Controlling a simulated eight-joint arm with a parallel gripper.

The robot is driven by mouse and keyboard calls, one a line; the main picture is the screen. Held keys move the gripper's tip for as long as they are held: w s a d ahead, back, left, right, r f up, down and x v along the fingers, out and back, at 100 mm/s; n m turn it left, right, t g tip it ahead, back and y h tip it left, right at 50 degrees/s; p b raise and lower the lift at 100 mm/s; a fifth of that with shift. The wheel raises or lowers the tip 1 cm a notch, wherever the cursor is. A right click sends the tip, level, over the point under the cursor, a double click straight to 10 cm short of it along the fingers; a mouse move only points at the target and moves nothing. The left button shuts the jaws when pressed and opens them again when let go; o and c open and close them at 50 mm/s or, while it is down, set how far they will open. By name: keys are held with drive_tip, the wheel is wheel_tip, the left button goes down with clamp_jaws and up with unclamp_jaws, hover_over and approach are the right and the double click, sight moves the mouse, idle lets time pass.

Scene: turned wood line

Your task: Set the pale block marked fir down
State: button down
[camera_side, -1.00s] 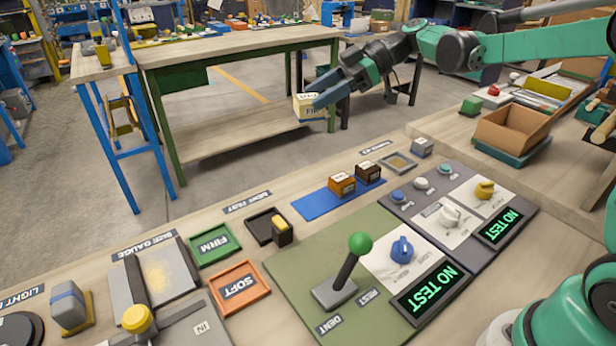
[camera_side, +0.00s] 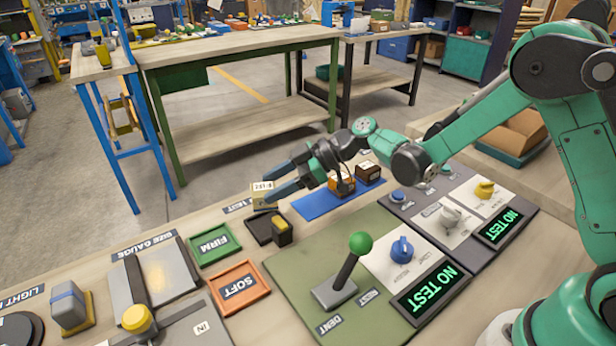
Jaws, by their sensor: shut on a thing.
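The pale block (camera_side: 263,194) shows a small printed label on its face; the word fir cannot be made out now. My gripper (camera_side: 274,192) is shut on it, with its two dark blue-grey fingers reaching in from the right. The block appears just behind the black tray (camera_side: 255,231) and covers part of the test label (camera_side: 236,206). I cannot tell whether its underside touches anything. A dark block with a yellow top (camera_side: 281,229) stands at the right side of the black tray.
A blue mat (camera_side: 317,203) carries an orange-brown block (camera_side: 342,187) and a dark brown block (camera_side: 368,171), close to my gripper. A green FIRM tray (camera_side: 214,244) and an orange SOFT tray (camera_side: 239,287) lie nearer.

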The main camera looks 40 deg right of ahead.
drive_tip(key=shift+f, duration=2.65)
drive_tip(key=shift+c, duration=1.1)
unclamp_jaws()
drive_tip(key=shift+f, duration=0.1)
